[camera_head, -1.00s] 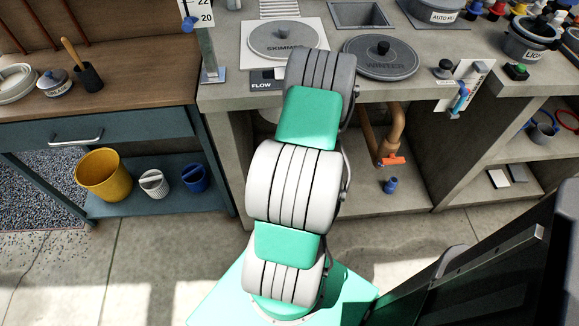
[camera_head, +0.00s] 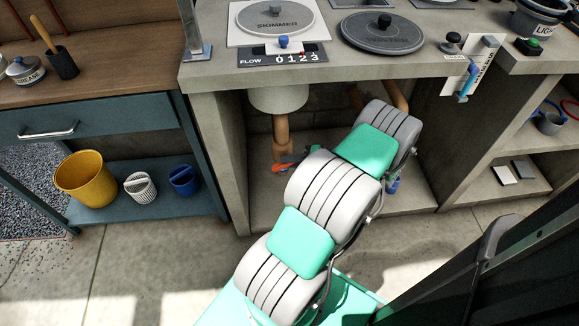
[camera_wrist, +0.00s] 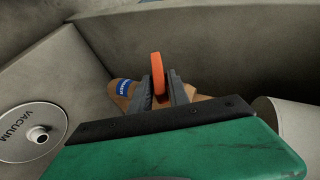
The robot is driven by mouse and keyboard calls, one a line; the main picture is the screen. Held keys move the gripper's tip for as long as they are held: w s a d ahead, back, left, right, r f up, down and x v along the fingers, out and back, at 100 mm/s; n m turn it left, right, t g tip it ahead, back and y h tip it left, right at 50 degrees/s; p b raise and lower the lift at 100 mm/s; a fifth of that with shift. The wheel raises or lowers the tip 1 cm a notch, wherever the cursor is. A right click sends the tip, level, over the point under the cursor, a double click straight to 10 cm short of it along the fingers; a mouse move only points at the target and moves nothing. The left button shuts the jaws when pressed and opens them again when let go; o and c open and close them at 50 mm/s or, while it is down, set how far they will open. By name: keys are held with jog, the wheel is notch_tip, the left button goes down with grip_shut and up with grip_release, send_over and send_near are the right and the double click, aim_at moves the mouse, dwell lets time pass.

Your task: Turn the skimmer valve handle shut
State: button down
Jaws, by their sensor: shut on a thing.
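The orange valve handle (camera_wrist: 158,66) stands between my two dark fingers in the wrist view. My gripper (camera_wrist: 161,82) is shut on it. The tan-copper pipe (camera_wrist: 203,98) lies behind the fingers and carries a blue label (camera_wrist: 123,87); its lettering is too small to read surely. In the head view the orange handle (camera_head: 284,168) shows at the copper pipe (camera_head: 282,132) below the skimmer basin (camera_head: 278,98), under the counter. My gripper (camera_head: 293,160) reaches it from the right, and my arm hides part of it. The valve body is mostly hidden.
The counter (camera_head: 215,75) overhangs the bay, with side walls close to the left and right. A second copper pipe (camera_head: 397,97) stands behind my arm. A round VACUUM lid (camera_wrist: 28,130) lies left in the wrist view. A yellow bucket (camera_head: 84,182) stands on the left shelf.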

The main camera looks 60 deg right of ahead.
jog(key=shift+f+t+b, duration=0.25)
jog(key=shift+t+b, duration=0.15)
jog(key=shift+b, duration=0.15)
jog(key=shift+r, duration=0.1)
jog(key=c, duration=1.2)
grip_release()
jog(key=shift+c, duration=0.2)
jog(key=shift+s+d, duration=0.1)
jog(key=p+v, duration=0.2)
jog(key=v, duration=0.5)
jog(key=shift+s+d, duration=0.2)
jog(key=shift+s, duration=0.1)
